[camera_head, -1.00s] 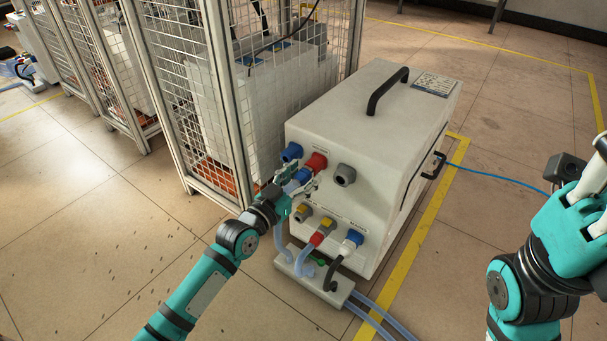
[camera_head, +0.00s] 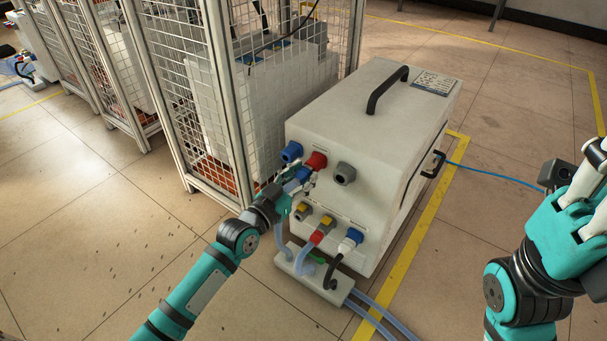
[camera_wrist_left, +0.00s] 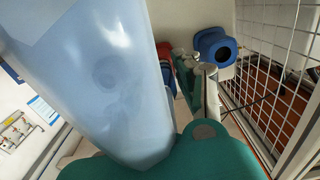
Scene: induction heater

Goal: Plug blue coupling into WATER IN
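The heater box (camera_head: 390,120) carries two rows of ports on its front. My left gripper (camera_head: 302,185) is at the upper row, its fingers around the blue coupling (camera_head: 303,174), just below the red plug (camera_head: 316,161). The pale blue hose (camera_head: 281,238) hangs from under the gripper; a large pale blue tube (camera_wrist_left: 100,85) fills much of the left wrist view. The lower row has a yellow-marked grey port (camera_head: 304,209) and another with a red coupling (camera_head: 317,237). Port labels are unreadable, so I cannot tell which is WATER IN.
A blue connector (camera_head: 291,152) and a grey connector (camera_head: 344,174) flank the red plug. A blue plug with black cable (camera_head: 352,238) is at lower right. The hose manifold (camera_head: 300,268) lies on the floor. A mesh cage (camera_head: 200,90) stands close on the left.

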